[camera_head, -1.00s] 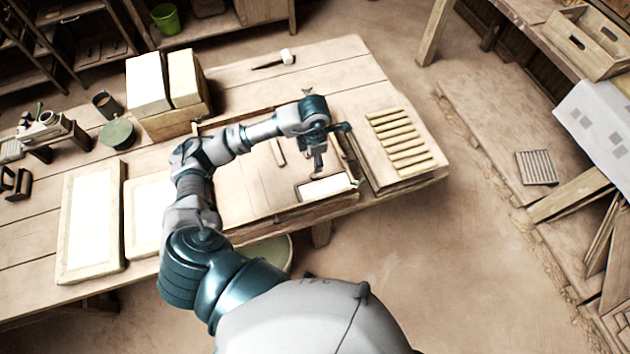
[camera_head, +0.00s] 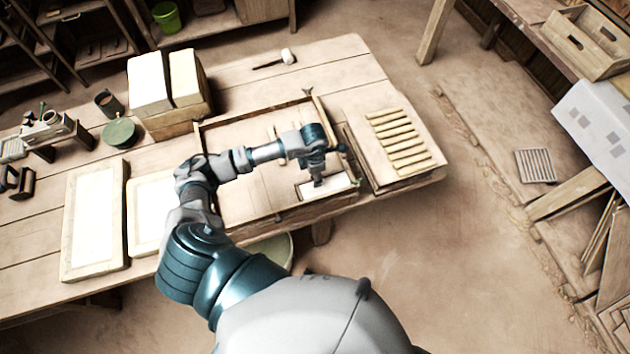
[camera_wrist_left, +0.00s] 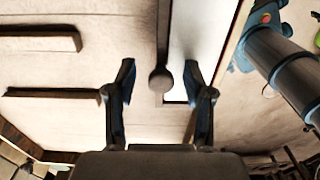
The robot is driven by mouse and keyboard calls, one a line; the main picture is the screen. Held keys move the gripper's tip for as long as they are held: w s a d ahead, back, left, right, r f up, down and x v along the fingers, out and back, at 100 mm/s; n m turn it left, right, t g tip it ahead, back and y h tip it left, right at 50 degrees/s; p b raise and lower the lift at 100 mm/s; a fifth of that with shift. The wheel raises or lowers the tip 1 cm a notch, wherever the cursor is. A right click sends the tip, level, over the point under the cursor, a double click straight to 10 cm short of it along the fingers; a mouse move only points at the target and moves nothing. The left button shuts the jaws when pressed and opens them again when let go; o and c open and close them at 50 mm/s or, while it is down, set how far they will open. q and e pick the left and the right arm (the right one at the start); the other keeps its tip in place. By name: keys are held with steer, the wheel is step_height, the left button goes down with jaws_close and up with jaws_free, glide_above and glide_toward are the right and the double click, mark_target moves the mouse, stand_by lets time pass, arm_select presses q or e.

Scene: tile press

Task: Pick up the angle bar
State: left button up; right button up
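My left gripper (camera_head: 318,182) is low over the front right part of the wooden tray (camera_head: 238,204), above a white slab (camera_head: 342,183). In the left wrist view its two fingers (camera_wrist_left: 158,82) are apart, with nothing clasped between them. A slim brownish bar with a rounded end (camera_wrist_left: 160,76) runs away from me between the fingertips, along the edge of the white slab (camera_wrist_left: 198,35). I cannot tell for sure whether this is the angle bar, or whether the fingers touch it. My right gripper is not in view.
Two short strips (camera_wrist_left: 40,38) lie on the tray floor. A board with several pale rods (camera_head: 402,140) lies right of the tray. White blocks (camera_head: 150,80) stand behind it, and framed white panels (camera_head: 93,220) lie left. The table's front edge is close.

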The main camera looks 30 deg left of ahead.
arm_select(q)
jaws_close()
steer(key=shift+r, duration=0.1)
